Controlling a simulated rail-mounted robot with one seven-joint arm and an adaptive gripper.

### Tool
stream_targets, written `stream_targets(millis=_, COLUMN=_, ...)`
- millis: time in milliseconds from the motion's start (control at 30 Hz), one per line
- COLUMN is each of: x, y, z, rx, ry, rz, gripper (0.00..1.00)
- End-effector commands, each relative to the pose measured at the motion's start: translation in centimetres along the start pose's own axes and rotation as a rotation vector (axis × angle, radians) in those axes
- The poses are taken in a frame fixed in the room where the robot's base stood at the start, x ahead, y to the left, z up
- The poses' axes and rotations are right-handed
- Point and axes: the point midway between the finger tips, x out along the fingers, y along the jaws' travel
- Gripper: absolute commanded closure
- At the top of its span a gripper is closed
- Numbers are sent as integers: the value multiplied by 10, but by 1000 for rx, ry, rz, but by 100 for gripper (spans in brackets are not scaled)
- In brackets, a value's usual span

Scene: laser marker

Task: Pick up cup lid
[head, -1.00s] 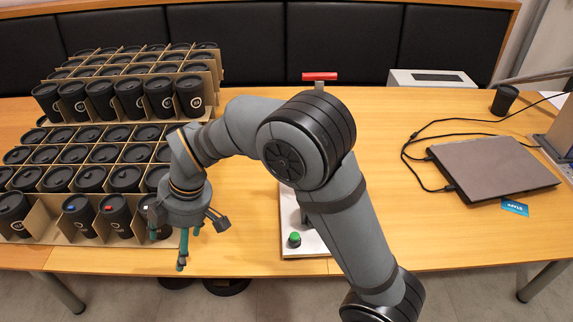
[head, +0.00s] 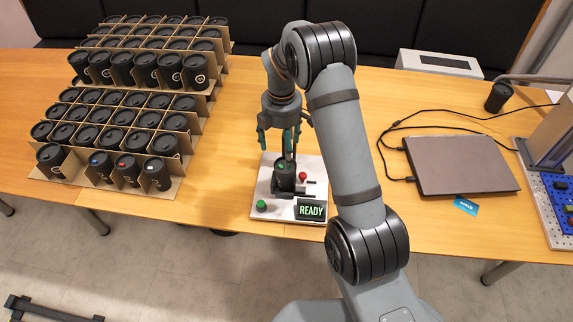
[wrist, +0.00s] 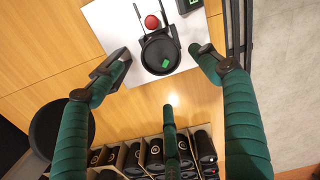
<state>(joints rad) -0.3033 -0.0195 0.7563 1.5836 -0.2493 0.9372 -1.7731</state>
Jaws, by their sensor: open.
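A black cup (head: 284,181) stands upright in the fixture of the white laser marker (head: 262,208). Its round black lid, with a green mark, shows in the wrist view (wrist: 158,60) and in the head view (head: 282,166). My gripper (head: 281,145) is over the cup, its green fingers pointing down, open and empty. In the wrist view my gripper (wrist: 160,55) has fingers spread on either side of the lid and a third finger below it in the picture. I see no finger clearly touching the lid.
Cardboard trays (head: 70,171) of lidded black cups stand at the left. A green button (head: 262,205), a red knob (head: 303,176) and a READY display (head: 311,210) are on the marker. A laptop (head: 460,165) with cables lies right. Bare table separates trays and marker.

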Motion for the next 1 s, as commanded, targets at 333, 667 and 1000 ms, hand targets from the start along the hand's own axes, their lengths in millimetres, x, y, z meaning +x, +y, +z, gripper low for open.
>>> stream_targets(millis=333, x=34, y=-8, z=4, rx=3, ry=1, rz=-6, gripper=24)
stream_targets(millis=667, x=61, y=-6, z=4, rx=4, ry=1, rz=2, gripper=24)
stream_targets(millis=1000, x=61, y=-6, z=4, rx=3, ry=1, rz=2, gripper=36)
